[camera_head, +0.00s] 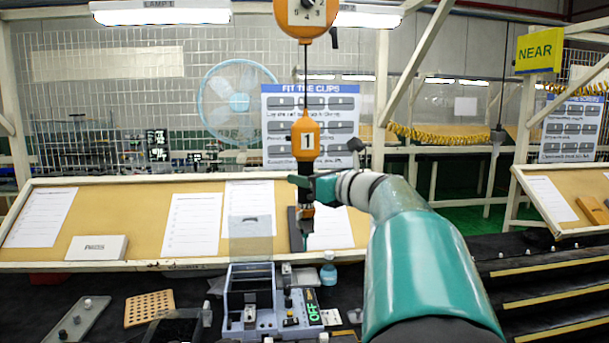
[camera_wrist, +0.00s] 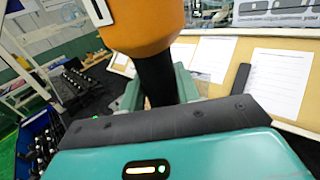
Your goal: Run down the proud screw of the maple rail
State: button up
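An orange power driver marked 1 (camera_head: 306,137) hangs upright on a cable from an orange reel (camera_head: 305,18). My gripper (camera_head: 308,186) is at the driver's dark lower shaft, above the bench. In the wrist view the orange body (camera_wrist: 150,25) fills the top, and its black shaft (camera_wrist: 157,78) runs down between my teal fingers (camera_wrist: 157,92), which appear closed against it. The driver's tip is hidden in the wrist view. I cannot make out the maple rail or a proud screw in either view.
A blue-grey fixture (camera_head: 250,301) stands on the dark bench beside a control box with a green OFF display (camera_head: 312,307). A perforated tan block (camera_head: 150,309), a grey tray (camera_head: 77,320) and a small bottle (camera_head: 328,273) are nearby. A sloped board (camera_head: 140,200) with papers stands behind.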

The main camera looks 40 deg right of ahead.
grip_shut()
jog(key=shift+a, duration=0.1)
jog(key=s+a, duration=0.4)
jog(key=a, duration=0.2)
notch_tip(320, 180, down, 20)
jog(key=shift+w, duration=0.15)
dwell(0.3)
jog(key=shift+f, duration=0.8)
dwell(1.9)
